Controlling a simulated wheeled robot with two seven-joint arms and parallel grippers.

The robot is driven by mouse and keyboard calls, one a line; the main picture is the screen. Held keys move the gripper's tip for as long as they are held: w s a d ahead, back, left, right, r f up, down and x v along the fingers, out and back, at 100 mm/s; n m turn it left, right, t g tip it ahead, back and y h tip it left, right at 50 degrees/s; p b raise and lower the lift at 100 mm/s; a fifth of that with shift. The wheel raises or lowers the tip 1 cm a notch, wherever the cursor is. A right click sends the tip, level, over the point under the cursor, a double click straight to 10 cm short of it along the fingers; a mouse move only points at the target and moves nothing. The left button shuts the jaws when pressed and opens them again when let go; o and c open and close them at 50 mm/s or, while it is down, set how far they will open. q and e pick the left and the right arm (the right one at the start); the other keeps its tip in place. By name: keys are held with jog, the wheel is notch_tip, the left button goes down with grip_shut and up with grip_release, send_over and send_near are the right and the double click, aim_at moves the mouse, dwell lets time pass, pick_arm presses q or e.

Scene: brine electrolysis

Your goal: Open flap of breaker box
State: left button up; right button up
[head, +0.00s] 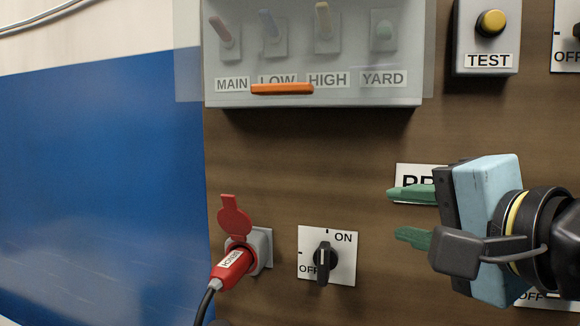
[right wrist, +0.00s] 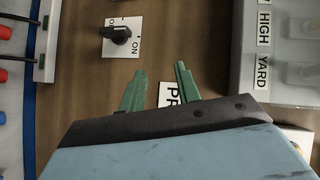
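The breaker box (head: 312,95) is a grey box at the top of the brown panel, with switches labelled MAIN, LOW, HIGH and YARD. A see-through flap (head: 190,75) covers its front, and it looks closed. An orange handle strip (head: 282,89) sits at the flap's lower edge. My right gripper (head: 413,215) is below and right of the box, apart from it, with its green fingers apart and empty. In the right wrist view the gripper (right wrist: 158,85) is open, and the box (right wrist: 280,93) is at the right. My left gripper is not in view.
A red plug (head: 234,266) with a black cable sits in a socket at the lower left. A rotary ON/OFF switch (head: 324,260) is right of it. A yellow TEST button (head: 490,23) is at the upper right. Bare panel lies between the box and the switch.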

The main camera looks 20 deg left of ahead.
aim_at(288, 88)
jog(key=s+a+r+y, duration=0.2)
jog(key=s+r, duration=0.3)
jog(key=r, duration=0.2)
jog(key=s+a+r+y, duration=0.1)
jog(key=s+a+r, duration=0.2)
jog(key=s+r, duration=0.3)
jog(key=shift+m+t, duration=0.3)
jog(key=p+x, duration=0.1)
jog(key=x, duration=0.8)
jog(key=p+x, duration=0.1)
jog(key=x, duration=0.4)
jog(key=shift+w+d+r+p, duration=0.2)
jog(key=shift+d+r+p, duration=0.05)
jog(key=shift+d+p, duration=0.1)
grip_shut()
